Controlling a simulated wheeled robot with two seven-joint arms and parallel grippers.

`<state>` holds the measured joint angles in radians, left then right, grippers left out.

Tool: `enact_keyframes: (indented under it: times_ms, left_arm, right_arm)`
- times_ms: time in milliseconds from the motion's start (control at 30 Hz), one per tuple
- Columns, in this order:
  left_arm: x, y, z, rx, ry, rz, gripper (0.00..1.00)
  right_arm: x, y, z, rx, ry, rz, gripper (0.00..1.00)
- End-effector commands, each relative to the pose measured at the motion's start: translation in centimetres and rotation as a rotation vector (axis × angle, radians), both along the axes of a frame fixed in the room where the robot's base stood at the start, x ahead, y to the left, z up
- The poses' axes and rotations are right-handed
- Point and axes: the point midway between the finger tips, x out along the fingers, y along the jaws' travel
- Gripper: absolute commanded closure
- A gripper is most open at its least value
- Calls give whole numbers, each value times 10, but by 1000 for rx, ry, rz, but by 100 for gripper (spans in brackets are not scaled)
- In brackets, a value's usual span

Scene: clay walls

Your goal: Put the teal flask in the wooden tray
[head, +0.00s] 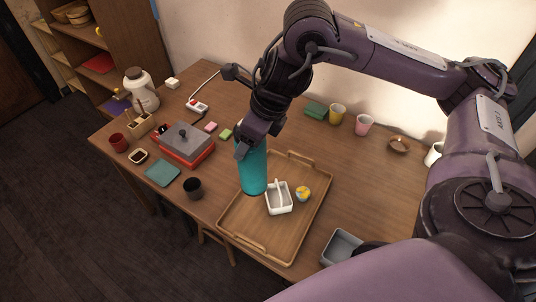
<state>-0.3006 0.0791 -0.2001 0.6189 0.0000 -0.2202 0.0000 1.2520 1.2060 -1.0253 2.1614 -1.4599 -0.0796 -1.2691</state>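The teal flask (252,172) is upright in the head view, below my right gripper (248,145). The gripper is closed around its upper part, and the fingers partly hide the top. The wooden tray (287,247) lies on the table with a handle at each end. The flask overlaps the tray's left side in the picture; I cannot tell whether its base touches the tray. My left gripper is not in view.
The tray's near part is bare.

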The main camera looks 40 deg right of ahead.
Motion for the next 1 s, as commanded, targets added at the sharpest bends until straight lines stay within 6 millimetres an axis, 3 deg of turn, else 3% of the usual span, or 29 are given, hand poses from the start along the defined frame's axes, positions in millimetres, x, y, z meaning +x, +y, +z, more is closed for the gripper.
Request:
enact_keyframes:
  times_ms: [33, 200, 500, 1000]
  left_arm:
    - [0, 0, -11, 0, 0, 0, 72]
    - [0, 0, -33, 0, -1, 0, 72]
    - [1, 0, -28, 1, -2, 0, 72]
    - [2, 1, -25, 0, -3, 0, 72]
  right_arm:
    - [-1, 1, -17, 2, 5, 1, 93]
    - [-1, 1, -57, 2, 7, -1, 93]
    - [-1, 0, -122, 0, 5, -3, 93]
    - [-1, 1, -182, 1, 3, -2, 93]
